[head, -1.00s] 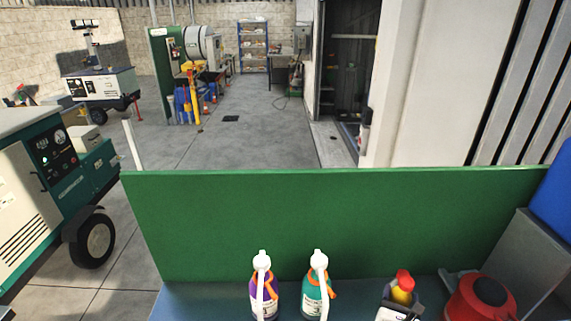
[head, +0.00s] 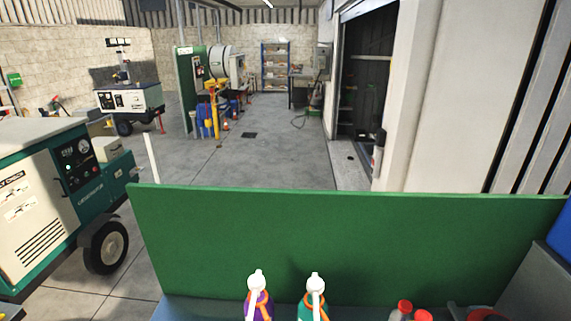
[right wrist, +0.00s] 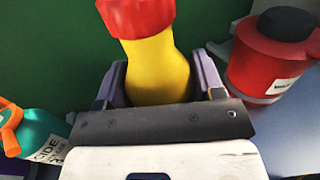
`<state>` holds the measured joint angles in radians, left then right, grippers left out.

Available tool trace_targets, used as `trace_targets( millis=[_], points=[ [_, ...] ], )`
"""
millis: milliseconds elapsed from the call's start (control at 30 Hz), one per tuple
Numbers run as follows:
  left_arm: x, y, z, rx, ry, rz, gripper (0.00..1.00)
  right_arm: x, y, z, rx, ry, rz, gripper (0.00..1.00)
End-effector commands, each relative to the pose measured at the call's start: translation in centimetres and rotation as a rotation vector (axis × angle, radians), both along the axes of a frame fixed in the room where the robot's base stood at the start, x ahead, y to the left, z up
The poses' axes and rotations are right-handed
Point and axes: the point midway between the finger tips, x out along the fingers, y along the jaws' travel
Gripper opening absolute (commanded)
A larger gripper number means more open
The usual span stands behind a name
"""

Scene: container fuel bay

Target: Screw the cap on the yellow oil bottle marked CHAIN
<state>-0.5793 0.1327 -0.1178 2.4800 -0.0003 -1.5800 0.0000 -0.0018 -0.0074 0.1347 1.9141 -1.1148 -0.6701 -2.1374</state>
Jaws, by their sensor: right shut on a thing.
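In the right wrist view, a yellow bottle (right wrist: 158,72) stands between the jaws of my right gripper (right wrist: 160,82). The gripper is shut on its body. A red cap (right wrist: 137,14) is on top of the bottle, cut off by the upper picture edge; I cannot tell how tightly it sits. No CHAIN marking shows. In the head view, two small red tops (head: 404,306) show at the bottom edge; I cannot tell which belongs to the held bottle. My left gripper is not in view.
A purple bottle (head: 258,305) and a teal bottle (head: 313,306), both with white spouts, stand left on the bench. A red container with a black lid (right wrist: 275,60) stands close right of the gripper. A green panel (head: 340,235) rises behind the bench.

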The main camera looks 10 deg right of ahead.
Motion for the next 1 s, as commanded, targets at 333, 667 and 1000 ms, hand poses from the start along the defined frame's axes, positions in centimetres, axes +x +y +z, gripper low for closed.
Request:
trace_targets(
  millis=[333,667,1000],
  points=[
    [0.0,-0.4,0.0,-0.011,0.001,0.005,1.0,0.7,8.3,6.3,-0.008,-0.005,0.277,0.19],
    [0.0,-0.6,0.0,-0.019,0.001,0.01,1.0,-1.1,16.9,11.6,-0.009,-0.002,0.608,0.19],
    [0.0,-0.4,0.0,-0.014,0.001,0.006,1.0,-1.6,18.6,14.2,-0.007,-0.003,0.728,0.19]
  ],
)
